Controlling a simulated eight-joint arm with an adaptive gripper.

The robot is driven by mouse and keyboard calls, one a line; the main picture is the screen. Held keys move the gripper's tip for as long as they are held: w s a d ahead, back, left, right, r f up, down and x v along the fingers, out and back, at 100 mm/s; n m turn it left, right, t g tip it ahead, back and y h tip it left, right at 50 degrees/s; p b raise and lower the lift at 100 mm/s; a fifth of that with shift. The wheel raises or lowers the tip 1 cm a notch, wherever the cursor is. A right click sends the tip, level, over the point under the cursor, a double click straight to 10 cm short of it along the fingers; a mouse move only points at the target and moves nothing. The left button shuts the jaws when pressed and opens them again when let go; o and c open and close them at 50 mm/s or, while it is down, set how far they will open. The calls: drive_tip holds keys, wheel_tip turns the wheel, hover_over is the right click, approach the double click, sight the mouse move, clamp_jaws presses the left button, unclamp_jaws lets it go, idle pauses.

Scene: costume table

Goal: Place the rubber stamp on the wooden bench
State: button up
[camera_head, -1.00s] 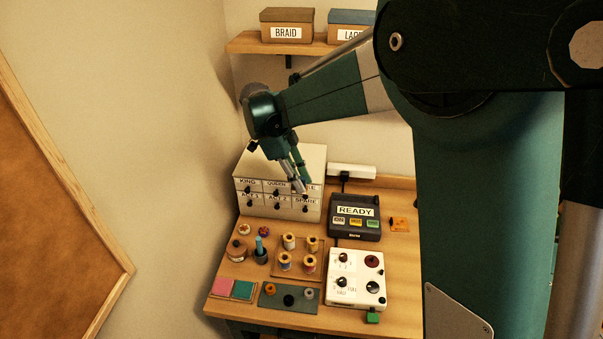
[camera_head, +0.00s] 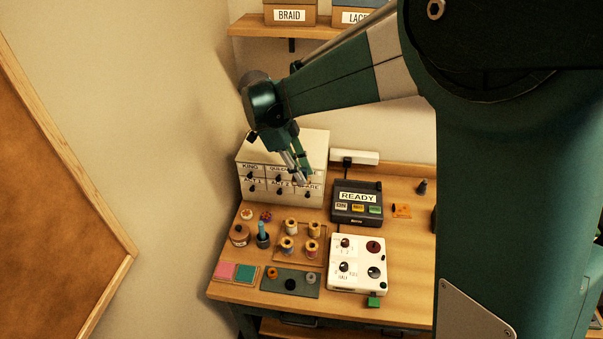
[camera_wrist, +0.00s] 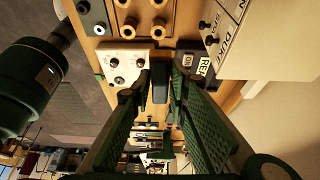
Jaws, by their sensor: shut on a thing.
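My gripper (camera_head: 303,172) points down in front of the white drawer cabinet (camera_head: 262,150), above the back of the wooden bench (camera_head: 225,285). In the wrist view, my gripper (camera_wrist: 160,82) is shut on a small dark grey block (camera_wrist: 160,86), which I take to be the rubber stamp. The fingers hide much of it, and it is too small to make out in the head view. Bench items show beyond the fingertips in the wrist view.
A READY box (camera_head: 357,204), a white control box (camera_head: 357,264), a spool tray (camera_head: 300,258), pots and pads crowd the bench. A small dark upright thing (camera_head: 421,187) stands at the back right. Some bare wood shows at the right and front.

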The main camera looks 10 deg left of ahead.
idle(0.3)
drive_tip(key=s+d+f+b, duration=0.1)
drive_tip(key=d+f, duration=0.4)
drive_tip(key=d, duration=0.8)
drive_tip(key=s+d+f+b, duration=0.2)
drive_tip(key=s+d+f, duration=0.2)
drive_tip(key=d, duration=1)
drive_tip(key=s+d+f+b, duration=0.2)
drive_tip(key=d+f, duration=0.4)
drive_tip(key=d, duration=0.8)
drive_tip(key=shift+s+f, duration=0.35)
drive_tip(key=shift+s, duration=0.1)
drive_tip(key=shift+f+b, duration=0.4)
drive_tip(key=shift+f, duration=2.5)
drive_tip(key=shift+f, duration=0.15)
drive_tip(key=shift+f, duration=1.95)
